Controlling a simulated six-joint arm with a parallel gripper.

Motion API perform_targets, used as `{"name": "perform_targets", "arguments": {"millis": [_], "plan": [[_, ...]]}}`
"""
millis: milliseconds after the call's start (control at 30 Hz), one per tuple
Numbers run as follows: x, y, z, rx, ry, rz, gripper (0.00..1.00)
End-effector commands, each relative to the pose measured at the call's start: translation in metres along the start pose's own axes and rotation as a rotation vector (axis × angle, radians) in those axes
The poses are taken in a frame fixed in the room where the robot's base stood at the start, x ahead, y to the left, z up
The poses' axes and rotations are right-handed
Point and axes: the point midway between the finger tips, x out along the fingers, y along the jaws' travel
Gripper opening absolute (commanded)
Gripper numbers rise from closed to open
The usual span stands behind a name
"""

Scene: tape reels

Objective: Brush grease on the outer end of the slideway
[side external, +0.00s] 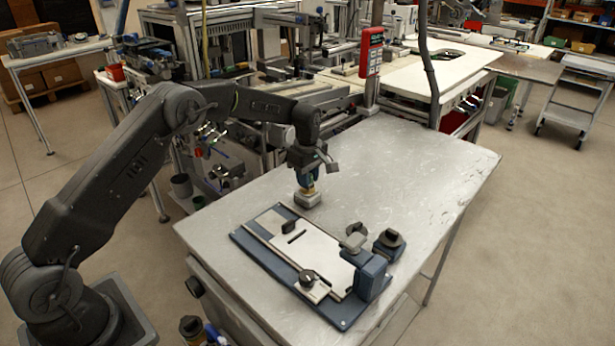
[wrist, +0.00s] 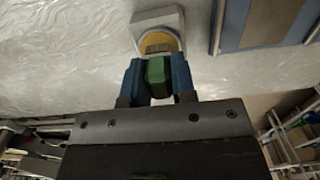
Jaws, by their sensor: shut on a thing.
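My gripper (side external: 307,182) is shut on the green handle of a brush (wrist: 158,70), between its blue fingers. The brush points down at a small pale grey grease pot (side external: 308,200) on the table. In the wrist view the pot (wrist: 157,17) has yellow grease (wrist: 146,42) in it, and the brown brush tip overlaps the grease. I cannot tell how deep the tip is. The slideway fixture (side external: 258,252), a dark blue base with pale metal plates and a black knob, lies in front of the pot; part of it (wrist: 268,22) shows at the wrist view's upper right.
A dark blue upright block (side external: 370,276) stands at the fixture's right end. A dark round-topped piece (side external: 389,243) stands beside it. The metal table (side external: 430,170) is clear behind and to the right. A red control box (side external: 371,52) is on a post behind.

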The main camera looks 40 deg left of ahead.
Motion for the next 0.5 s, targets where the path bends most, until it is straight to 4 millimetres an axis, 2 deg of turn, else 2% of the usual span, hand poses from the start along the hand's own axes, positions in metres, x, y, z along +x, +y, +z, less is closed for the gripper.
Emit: {"name": "perform_targets", "arguments": {"millis": [500], "plan": [[0.003, 0.0002, 0.0, 0.0, 0.0, 0.001, 0.06]]}}
